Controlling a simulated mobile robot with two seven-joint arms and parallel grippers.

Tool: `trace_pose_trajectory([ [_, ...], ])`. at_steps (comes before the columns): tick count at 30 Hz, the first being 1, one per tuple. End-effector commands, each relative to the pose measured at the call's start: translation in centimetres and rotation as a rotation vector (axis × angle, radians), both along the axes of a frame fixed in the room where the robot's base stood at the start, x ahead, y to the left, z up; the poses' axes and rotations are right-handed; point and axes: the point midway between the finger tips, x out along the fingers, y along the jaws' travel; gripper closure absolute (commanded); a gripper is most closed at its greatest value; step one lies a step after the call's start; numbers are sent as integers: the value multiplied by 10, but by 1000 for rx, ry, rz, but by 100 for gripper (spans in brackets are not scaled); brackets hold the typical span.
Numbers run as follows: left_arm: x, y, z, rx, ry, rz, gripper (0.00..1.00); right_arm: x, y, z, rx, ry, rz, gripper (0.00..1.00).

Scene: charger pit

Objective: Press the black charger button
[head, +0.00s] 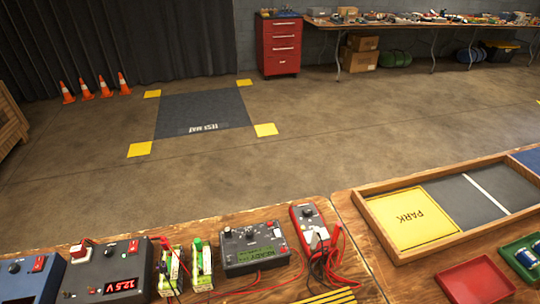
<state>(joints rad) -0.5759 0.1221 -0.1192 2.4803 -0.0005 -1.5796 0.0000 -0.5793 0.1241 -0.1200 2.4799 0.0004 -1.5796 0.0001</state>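On the wooden table at the bottom stands a dark grey charger box (255,244) with a lit green display (256,256). Small black round parts show on its top panel, one near its left corner (228,233); I cannot tell which is a button. Left of it, a grey unit (82,275) has a red 12.5 V readout, a red switch and a black knob (110,250). A blue unit (38,277) with a black knob (14,268) is partly cut off at the lower left. Neither of my grippers is in view.
Two small green-and-white boxes (201,266), a red multimeter (309,227) and tangled red leads (333,250) crowd the charger. A wooden-framed PARK tray (367,208) and red tray (476,282) lie right. Beyond are open floor, a dark mat (205,108), cones (86,90) and a red cabinet (280,48).

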Motion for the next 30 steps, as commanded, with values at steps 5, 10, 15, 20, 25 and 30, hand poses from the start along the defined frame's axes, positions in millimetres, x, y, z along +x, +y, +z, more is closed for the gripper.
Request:
trace_pose_trajectory([
  [5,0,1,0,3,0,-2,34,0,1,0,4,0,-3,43],
  [10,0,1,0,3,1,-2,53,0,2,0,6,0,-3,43],
  [15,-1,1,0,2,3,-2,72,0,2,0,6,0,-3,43],
  [20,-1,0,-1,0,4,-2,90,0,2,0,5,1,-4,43],
  [25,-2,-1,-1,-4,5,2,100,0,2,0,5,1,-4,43],
  [30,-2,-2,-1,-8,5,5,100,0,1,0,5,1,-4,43],
])
